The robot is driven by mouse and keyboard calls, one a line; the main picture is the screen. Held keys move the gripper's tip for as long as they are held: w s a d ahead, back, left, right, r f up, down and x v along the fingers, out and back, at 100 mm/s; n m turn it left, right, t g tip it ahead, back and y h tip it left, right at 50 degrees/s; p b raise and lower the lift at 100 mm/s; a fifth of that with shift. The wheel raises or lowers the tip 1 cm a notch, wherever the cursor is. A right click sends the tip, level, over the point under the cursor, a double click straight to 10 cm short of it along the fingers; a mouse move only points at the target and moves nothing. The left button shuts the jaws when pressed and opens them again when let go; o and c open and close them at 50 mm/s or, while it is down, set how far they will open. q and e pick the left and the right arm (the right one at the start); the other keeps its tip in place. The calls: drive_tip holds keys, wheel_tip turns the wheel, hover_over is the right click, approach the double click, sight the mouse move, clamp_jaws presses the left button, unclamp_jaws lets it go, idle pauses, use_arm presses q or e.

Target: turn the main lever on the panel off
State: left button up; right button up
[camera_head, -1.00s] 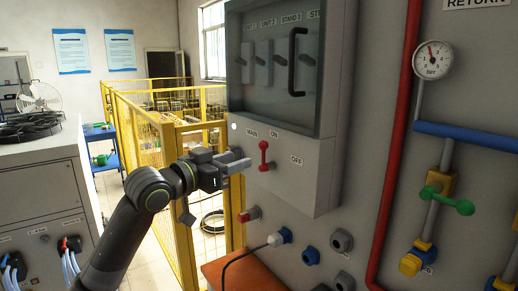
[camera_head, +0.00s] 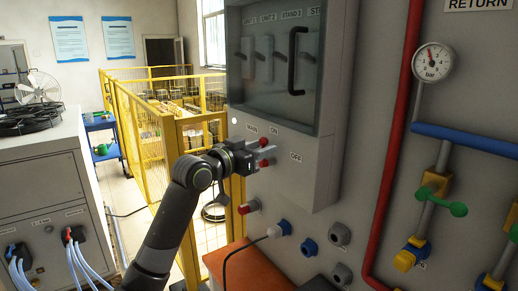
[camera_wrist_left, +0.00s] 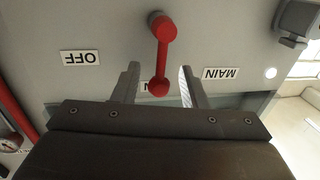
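The main lever (camera_head: 263,143) is red with round ends, on the grey panel below the glazed cabinet. Its handle points towards the ON label, with MAIN to its left and OFF to its right. In the wrist view, which is upside down, the lever (camera_wrist_left: 161,55) runs between my two fingers. My left gripper (camera_head: 268,155) is open at the panel, partly covering the lever. In the wrist view the left gripper (camera_wrist_left: 158,72) has one finger on each side of the lever's handle end, with visible gaps. My right gripper is not in view.
A black handle (camera_head: 297,60) stands out from the cabinet above. Sockets and a plugged cable (camera_head: 280,229) are below the panel. A red pipe (camera_head: 398,130) runs down at the right. A yellow fence (camera_head: 140,125) stands behind my left arm.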

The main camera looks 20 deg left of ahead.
use_arm(q)
clamp_jaws()
drive_tip(key=d+f+m+h+b, duration=0.1)
drive_tip(key=m+b, duration=0.4)
drive_tip(key=s+d+f+m+h+b, duration=0.1)
drive_tip(key=m+b, duration=0.4)
drive_tip(key=b, duration=0.1)
drive_tip(key=s+d+f+m+h+b, duration=0.1)
drive_tip(key=f+m+b, duration=0.1)
drive_tip(key=m+b, duration=0.3)
drive_tip(key=shift+s+d+t, duration=0.1)
drive_tip(key=shift+s+t, duration=0.15)
drive_tip(key=shift+t, duration=0.15)
drive_tip(key=shift+f+m+g+h+b, duration=0.15)
drive_tip(key=shift+f+m+h+b, duration=0.05)
drive_tip(key=shift+m+b, duration=0.55)
drive_tip(key=shift+f+m+g+h+b, duration=0.1)
drive_tip(key=shift+f+m+h+b, duration=0.1)
drive_tip(key=shift+m+b, duration=0.6)
drive_tip(key=shift+f+m+g+h+b, duration=0.2)
drive_tip(key=shift+m+b, duration=0.2)
drive_tip(key=shift+m, duration=0.65)
drive_tip(key=shift+c, duration=0.6)
unclamp_jaws()
drive_tip(key=shift+o, duration=1.2)
drive_tip(key=shift+d, duration=0.15)
